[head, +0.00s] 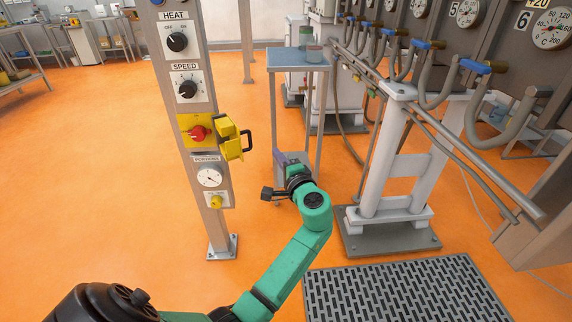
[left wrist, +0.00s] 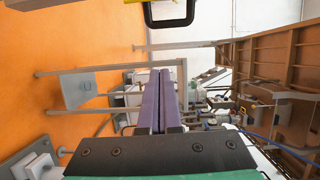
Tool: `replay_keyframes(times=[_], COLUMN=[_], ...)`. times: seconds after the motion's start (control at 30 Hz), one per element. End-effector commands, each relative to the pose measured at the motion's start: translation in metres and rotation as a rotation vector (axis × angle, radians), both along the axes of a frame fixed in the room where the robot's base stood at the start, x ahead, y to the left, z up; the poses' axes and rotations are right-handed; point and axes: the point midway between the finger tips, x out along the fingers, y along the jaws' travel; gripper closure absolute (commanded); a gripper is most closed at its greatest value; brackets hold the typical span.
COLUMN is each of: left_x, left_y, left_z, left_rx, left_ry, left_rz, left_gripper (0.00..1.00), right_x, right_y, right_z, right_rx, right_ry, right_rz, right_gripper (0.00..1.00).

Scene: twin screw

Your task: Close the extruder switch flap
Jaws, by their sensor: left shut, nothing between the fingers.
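The yellow extruder switch flap (head: 229,138) stands open, swung out to the right of its yellow switch box on the grey post. Its black handle (head: 247,141) sticks out to the right. The red switch knob (head: 198,133) is uncovered. My left gripper (head: 279,157) is below and to the right of the flap in the head view, apart from it. Its purple fingers (left wrist: 160,75) are shut together with nothing between them. The left wrist view shows the black handle (left wrist: 169,22) at the top edge, beyond the fingertips. My right gripper is not in view.
The post (head: 217,220) carries heat and speed knobs above the box and a dial below. A small grey table (head: 290,59) with jars stands behind my left gripper. A white machine frame (head: 392,170) with hoses is on the right. A dark floor grate (head: 405,290) lies in front.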

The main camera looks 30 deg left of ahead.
Motion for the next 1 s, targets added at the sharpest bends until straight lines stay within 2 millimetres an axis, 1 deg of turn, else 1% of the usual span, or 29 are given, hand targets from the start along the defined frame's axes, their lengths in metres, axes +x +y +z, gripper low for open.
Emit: replay_keyframes(times=[0.03,0.07,0.17,0.27,0.6,0.63,0.7,0.8,0.9,1.0], left_x=[-0.004,-0.005,-0.001,0.009,0.050,0.042,0.028,0.015,0.010,0.008], left_y=[0.002,0.004,0.012,0.026,0.089,0.087,0.084,0.083,0.082,0.082], left_z=[0.007,0.013,0.018,0.018,0.017,0.017,0.017,0.017,0.016,0.016], left_rx=[0.020,0.028,0.033,0.030,0.030,0.027,0.026,0.027,0.027,0.028], left_ry=[-0.023,-0.029,-0.027,-0.028,-0.025,-0.024,-0.023,-0.025,-0.025,-0.024], left_rz=[0.023,0.032,0.034,0.033,0.030,0.028,0.027,0.027,0.027,0.028], left_gripper=[1.00,1.00,1.00,1.00,1.00,1.00,1.00,1.00,1.00,1.00], right_x=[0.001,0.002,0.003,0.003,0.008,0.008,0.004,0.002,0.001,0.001], right_y=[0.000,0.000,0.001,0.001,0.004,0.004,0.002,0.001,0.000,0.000], right_z=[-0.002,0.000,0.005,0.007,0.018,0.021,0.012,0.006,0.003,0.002], right_rx=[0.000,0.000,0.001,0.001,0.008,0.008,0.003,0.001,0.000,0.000], right_ry=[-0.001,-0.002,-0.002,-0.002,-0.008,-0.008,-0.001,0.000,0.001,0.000], right_rz=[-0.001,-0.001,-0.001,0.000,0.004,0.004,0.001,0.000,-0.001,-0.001], right_gripper=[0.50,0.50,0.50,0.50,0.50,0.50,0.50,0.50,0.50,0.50])
